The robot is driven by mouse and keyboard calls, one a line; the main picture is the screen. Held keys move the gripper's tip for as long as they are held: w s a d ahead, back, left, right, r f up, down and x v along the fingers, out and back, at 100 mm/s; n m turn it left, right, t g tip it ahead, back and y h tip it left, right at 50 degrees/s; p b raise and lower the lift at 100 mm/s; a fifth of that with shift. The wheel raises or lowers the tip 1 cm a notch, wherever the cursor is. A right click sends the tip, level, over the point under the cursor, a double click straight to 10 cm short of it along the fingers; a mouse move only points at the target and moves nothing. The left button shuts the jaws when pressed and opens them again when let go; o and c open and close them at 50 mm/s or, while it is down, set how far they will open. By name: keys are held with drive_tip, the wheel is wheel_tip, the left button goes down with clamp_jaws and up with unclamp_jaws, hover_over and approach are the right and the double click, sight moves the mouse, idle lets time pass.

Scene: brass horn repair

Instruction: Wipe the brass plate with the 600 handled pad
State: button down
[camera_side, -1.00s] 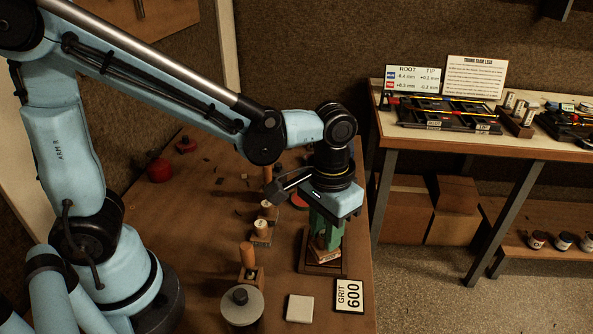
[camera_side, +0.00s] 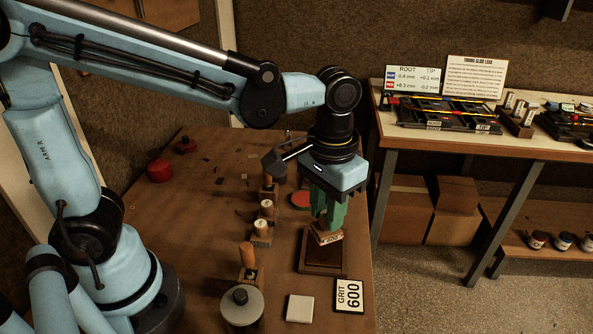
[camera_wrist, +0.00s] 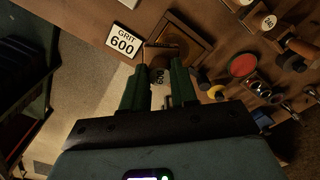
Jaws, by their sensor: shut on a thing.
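My gripper (camera_side: 328,212) has green fingers and is shut on the 600 handled pad (camera_side: 328,236), a small wooden block with a printed label. The base also shows beyond the fingers in the wrist view (camera_wrist: 205,42). I cannot clearly tell whether its dark inset is the brass plate. The fingers hide most of the pad's handle.
A GRIT 600 card (camera_side: 349,296) and a pale square block (camera_side: 299,308) lie in front of the base. A round grey-topped item (camera_side: 241,305) and several handled blocks (camera_side: 249,262) stand to the left. A red disc (camera_side: 301,199) lies behind. The bench's right edge is close.

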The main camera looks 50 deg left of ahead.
drive_tip(key=shift+f, duration=0.3)
